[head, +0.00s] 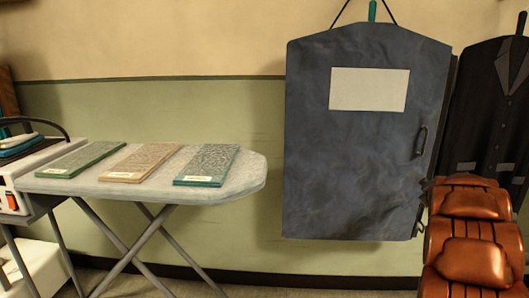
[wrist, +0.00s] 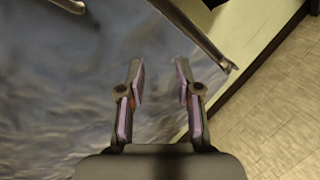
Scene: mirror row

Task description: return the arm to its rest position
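In the wrist view my gripper (wrist: 159,80) is open, its two fingers apart with nothing between them. The blue-grey surface of the hanging garment bag (wrist: 50,110) fills the left and middle behind the fingers. In the head view my orange-brown arm reaches up from the lower right to the right edge of the garment bag (head: 350,180). The fingers are not clear there. The bag has a blank pale label and a dark handle (head: 421,141) near its right edge. Part of a handle also shows at the top left of the wrist view (wrist: 70,5).
An ironing board (head: 255,178) at left holds three flat patterned swatches (head: 207,165). An iron (head: 15,142) stands at its left end. A dark jacket (head: 480,100) hangs right of the bag, partly behind my arm. Bare wall lies between board and bag.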

